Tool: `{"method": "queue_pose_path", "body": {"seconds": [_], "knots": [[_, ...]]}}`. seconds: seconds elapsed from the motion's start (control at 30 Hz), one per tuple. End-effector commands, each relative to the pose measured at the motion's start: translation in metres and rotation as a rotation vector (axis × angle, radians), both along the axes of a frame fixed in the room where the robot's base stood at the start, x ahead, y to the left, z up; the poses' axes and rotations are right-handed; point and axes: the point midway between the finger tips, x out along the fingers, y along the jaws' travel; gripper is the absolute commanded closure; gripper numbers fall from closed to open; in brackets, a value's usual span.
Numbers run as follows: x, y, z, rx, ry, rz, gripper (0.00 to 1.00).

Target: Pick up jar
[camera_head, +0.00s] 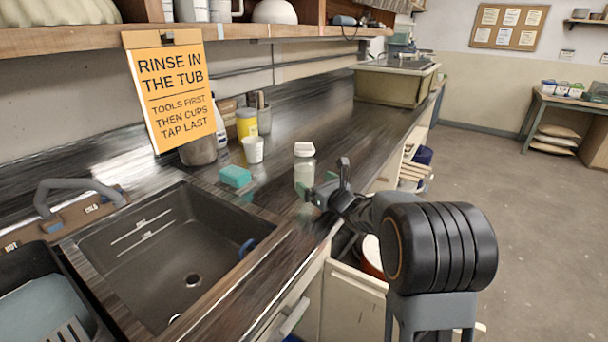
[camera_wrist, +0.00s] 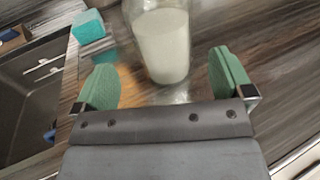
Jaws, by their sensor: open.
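The jar (camera_head: 304,172) is clear with pale contents and a white lid. It stands upright on the dark wood-grain counter, right of the sink. In the wrist view the jar (camera_wrist: 162,45) is ahead of my gripper, its top cut off by the frame edge. My gripper (camera_wrist: 168,82) is open, with a green pad on each side. The jar's lower part lies ahead of and between the two pads, with a gap visible on either side. In the head view my gripper (camera_head: 322,192) is low beside the jar, at its near right.
A teal sponge (camera_head: 235,176) lies left of the jar. A white cup (camera_head: 253,150), a yellow container (camera_head: 246,123) and a grey pot (camera_head: 198,150) stand behind it. The dark sink (camera_head: 175,255) is at the near left.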

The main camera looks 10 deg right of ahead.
Motion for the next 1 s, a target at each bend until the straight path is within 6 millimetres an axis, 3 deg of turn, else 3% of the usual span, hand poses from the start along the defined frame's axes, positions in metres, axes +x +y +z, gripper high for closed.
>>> {"method": "queue_pose_path", "body": {"seconds": [0.17, 0.5, 0.87, 1.0], "knots": [[0.008, 0.003, 0.0, 0.002, 0.001, -0.001, 0.02], [0.048, 0.016, 0.001, 0.001, 0.003, 0.0, 0.02], [0.054, 0.019, 0.001, 0.001, 0.002, -0.001, 0.02], [0.054, 0.019, 0.001, 0.001, 0.002, -0.001, 0.15]]}}
